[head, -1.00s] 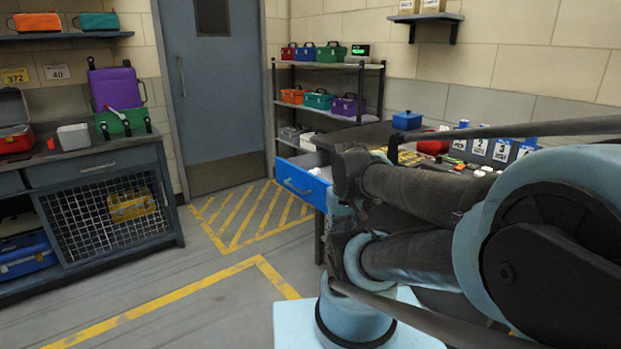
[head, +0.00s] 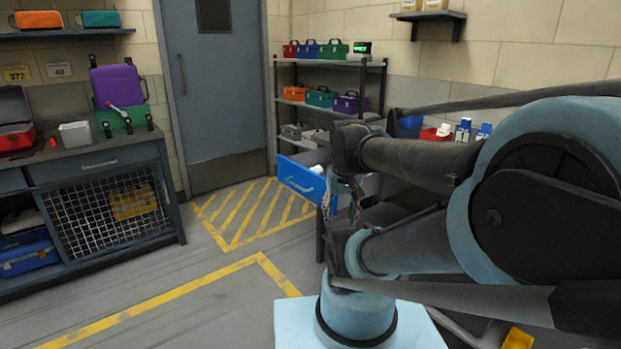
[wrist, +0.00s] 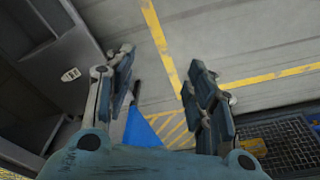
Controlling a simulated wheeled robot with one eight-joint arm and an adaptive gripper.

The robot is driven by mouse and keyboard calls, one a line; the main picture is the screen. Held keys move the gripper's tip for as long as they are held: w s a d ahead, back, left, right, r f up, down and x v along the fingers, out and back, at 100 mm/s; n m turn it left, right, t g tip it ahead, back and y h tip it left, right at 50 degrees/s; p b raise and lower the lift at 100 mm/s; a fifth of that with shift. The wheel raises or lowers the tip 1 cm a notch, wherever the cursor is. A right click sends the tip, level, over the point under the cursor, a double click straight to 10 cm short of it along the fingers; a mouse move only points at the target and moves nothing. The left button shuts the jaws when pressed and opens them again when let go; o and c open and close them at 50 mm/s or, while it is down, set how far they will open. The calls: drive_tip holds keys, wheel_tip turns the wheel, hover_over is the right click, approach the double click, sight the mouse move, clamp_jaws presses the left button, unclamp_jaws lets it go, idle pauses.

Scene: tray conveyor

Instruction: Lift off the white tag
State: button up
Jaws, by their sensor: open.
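A white tag (head: 58,69) marked 40 is on the left wall in the head view, to the right of a yellow tag (head: 17,73) marked 372. Both are above the workbench and apart from my gripper. My gripper (wrist: 160,60) is open in the wrist view, with nothing between its fingers and the floor below. The white tag cannot be made out in the wrist view.
A blue drawer (head: 300,178) juts out beside my arm. The striped floor before the door (head: 216,90) is clear.

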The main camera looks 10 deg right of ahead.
drive_tip(key=w+r+m, duration=0.3)
drive_tip(key=w+r, duration=0.7)
drive_tip(key=w, duration=0.3)
drive_tip(key=w+r+m+g, duration=0.1)
drive_tip(key=w+r+m, duration=0.25)
drive_tip(key=w, duration=1.05)
drive_tip(key=m+g, duration=0.1)
drive_tip(key=m, duration=0.4)
hover_over(317, 168)
wheel_tip(317, 168, down, 6)
drive_tip(key=f, duration=1.2)
drive_tip(key=shift+w+d, duration=0.2)
drive_tip(key=shift+w, duration=0.1)
drive_tip(key=shift+s+a+f, duration=0.15)
drive_tip(key=shift+f, duration=2.45)
drive_tip(key=c, duration=0.7)
